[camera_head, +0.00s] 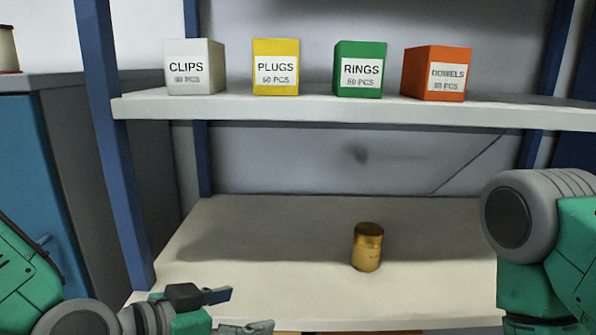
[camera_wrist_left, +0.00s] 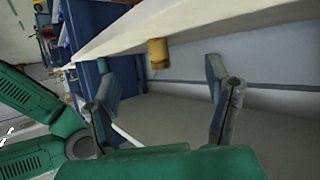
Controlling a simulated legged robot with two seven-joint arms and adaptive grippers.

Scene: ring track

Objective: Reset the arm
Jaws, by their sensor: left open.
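My left gripper (camera_head: 243,311) is low in the head view, left of centre, at the front edge of the lower shelf. Its fingers are spread apart with nothing between them. In the left wrist view the open fingers (camera_wrist_left: 158,80) stand on either side. A gold can (camera_head: 367,247) stands upright on the lower shelf, to the right of and beyond the gripper. It also shows in the left wrist view (camera_wrist_left: 158,53), past the fingertips and not touching them. My right arm comes in at the right of the head view; its gripper is out of view.
The lower shelf (camera_head: 250,243) is otherwise bare. The upper shelf (camera_head: 300,108) holds a white CLIPS box (camera_head: 194,66), yellow PLUGS box (camera_head: 276,67), green RINGS box (camera_head: 360,69) and orange DOWELS box (camera_head: 437,73). A blue post (camera_head: 117,165) rises at left, beside a blue cabinet (camera_head: 30,170).

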